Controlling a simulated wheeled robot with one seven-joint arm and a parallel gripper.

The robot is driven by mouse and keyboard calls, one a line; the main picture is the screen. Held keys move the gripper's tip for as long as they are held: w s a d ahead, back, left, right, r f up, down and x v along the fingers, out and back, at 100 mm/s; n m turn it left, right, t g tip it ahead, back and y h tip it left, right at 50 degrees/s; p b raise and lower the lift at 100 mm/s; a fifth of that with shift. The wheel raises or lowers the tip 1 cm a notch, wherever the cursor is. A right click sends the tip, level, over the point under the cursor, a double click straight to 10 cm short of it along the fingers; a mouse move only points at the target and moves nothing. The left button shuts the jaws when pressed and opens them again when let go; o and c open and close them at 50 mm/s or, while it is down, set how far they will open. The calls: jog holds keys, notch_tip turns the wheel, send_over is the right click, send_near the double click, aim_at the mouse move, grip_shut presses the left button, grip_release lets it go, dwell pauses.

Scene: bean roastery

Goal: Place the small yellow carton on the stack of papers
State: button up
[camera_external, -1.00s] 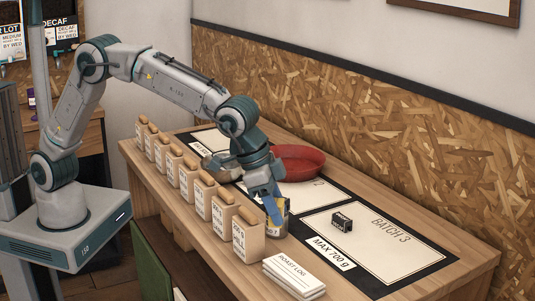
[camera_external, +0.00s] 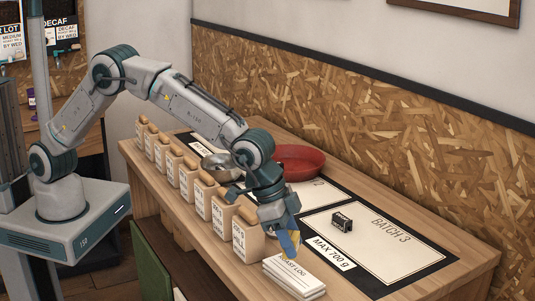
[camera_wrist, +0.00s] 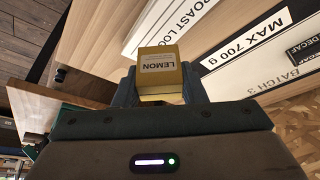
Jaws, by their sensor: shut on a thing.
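My gripper (camera_external: 286,237) is shut on the small yellow carton (camera_external: 288,243), which is mostly hidden by the fingers in the external view. In the wrist view the carton (camera_wrist: 160,70) sits between the two fingertips and its label reads LEMON. The stack of papers (camera_external: 293,280), marked ROAST LOG, lies near the table's front edge. The gripper and carton are over or just behind its far edge in the external view. In the wrist view the stack (camera_wrist: 150,22) shows beyond the carton. I cannot tell how high the carton is above it.
A row of labelled tan bags (camera_external: 220,212) stands left of the gripper along the front edge. A black DECAF block (camera_external: 342,222) sits on the BATCH 3 sheet (camera_external: 395,250). A red bowl (camera_external: 298,160) and a metal bowl (camera_external: 218,166) stand farther back.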

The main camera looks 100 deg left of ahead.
aim_at(291, 264)
jog(key=shift+w+a+f, duration=0.2)
jog(key=shift+w+a, duration=0.05)
jog(key=shift+a, duration=0.05)
jog(key=shift+f, duration=0.3)
jog(key=shift+f+p, duration=0.55)
jog(key=shift+f, duration=1.25)
jog(key=shift+f, duration=0.1)
jog(key=shift+f, duration=0.15)
jog(key=o, duration=0.9)
jog(key=shift+o, duration=0.2)
jog(key=shift+r, duration=0.2)
